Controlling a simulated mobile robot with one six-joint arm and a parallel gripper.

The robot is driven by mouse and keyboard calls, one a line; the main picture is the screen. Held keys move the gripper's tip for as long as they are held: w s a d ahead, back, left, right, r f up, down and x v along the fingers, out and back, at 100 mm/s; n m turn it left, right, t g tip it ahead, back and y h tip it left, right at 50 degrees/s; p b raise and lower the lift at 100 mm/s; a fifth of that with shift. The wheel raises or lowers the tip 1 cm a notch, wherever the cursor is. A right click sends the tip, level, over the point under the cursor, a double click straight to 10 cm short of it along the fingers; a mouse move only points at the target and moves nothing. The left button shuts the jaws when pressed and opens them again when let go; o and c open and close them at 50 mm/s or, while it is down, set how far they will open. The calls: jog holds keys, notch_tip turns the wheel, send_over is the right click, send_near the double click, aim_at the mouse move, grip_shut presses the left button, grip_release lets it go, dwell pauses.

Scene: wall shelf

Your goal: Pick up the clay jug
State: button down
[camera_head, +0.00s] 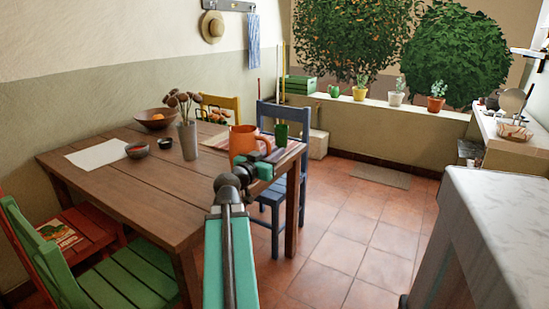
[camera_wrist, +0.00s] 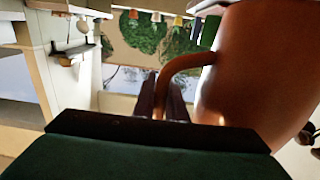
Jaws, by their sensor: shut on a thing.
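The clay jug (camera_head: 241,144) is orange-brown and looks upright at the right end of the wooden table. My gripper (camera_head: 268,159) is at its right side, with the arm reaching in from the front. In the wrist view the jug (camera_wrist: 262,75) fills the right side, and its curved handle passes between the dark fingers of my gripper (camera_wrist: 162,95). The fingers are shut on the handle. My gripper partly covers the jug's lower part in the head view, and I cannot tell whether its base touches the table.
The wooden table (camera_head: 130,178) also bears a vase of dried flowers (camera_head: 188,140), small bowls (camera_head: 138,151) and a fruit bowl (camera_head: 155,119). A green cup or pot (camera_head: 282,134) stands close right of the jug. A blue chair (camera_head: 268,195) is beside the table. Floor (camera_head: 345,235) at right is clear.

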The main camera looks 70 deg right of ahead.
jog(key=shift+s+a+r+b, duration=0.2)
jog(key=shift+s+a+b, duration=0.6)
jog(key=shift+b, duration=3.25)
jog(key=shift+w+a, duration=0.1)
jog(key=shift+w, duration=0.05)
jog(key=c, duration=2.4)
grip_release()
grip_shut()
jog(key=shift+w, duration=0.1)
